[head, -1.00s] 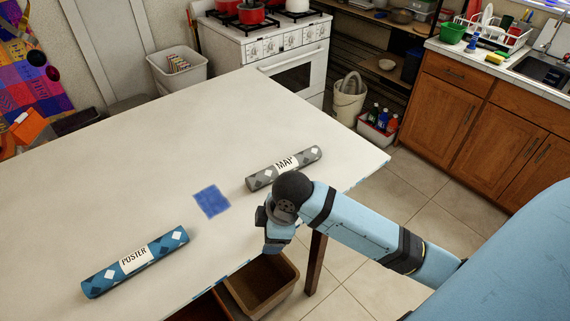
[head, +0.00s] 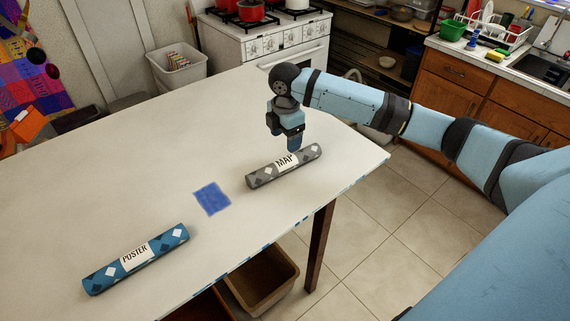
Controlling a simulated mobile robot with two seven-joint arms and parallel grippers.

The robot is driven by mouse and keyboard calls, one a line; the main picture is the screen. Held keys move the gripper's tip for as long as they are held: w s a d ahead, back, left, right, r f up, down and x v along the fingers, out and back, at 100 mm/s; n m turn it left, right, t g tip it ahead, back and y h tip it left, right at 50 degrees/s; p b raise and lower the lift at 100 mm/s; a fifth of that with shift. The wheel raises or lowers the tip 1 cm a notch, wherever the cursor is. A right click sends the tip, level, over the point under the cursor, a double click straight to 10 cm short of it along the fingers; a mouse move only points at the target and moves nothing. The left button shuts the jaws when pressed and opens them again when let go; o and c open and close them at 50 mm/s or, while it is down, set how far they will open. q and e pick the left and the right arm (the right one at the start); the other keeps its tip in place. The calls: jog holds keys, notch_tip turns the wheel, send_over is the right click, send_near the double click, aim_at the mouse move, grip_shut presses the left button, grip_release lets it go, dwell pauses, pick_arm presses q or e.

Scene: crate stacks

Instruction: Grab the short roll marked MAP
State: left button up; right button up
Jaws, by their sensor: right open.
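The short grey roll marked MAP (head: 262,173) lies on the white table, with dark and pale diamonds and a white label. My right gripper (head: 288,144) points down just above and behind the middle of the roll. It is open and empty; whether its fingers touch the roll cannot be told. Its arm comes in from the right. My left gripper is not in view.
A longer blue roll marked POSTER (head: 158,250) lies at the front left of the table (head: 130,175). A blue square patch (head: 211,199) lies between the rolls. A brown bin (head: 262,284) stands below the table's front edge. The table's middle is clear.

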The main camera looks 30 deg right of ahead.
aim_at(285, 160)
notch_tip(285, 160, down, 10)
jog(key=shift+r+p, duration=0.15)
jog(key=shift+p, duration=0.4)
jog(key=c, duration=1.1)
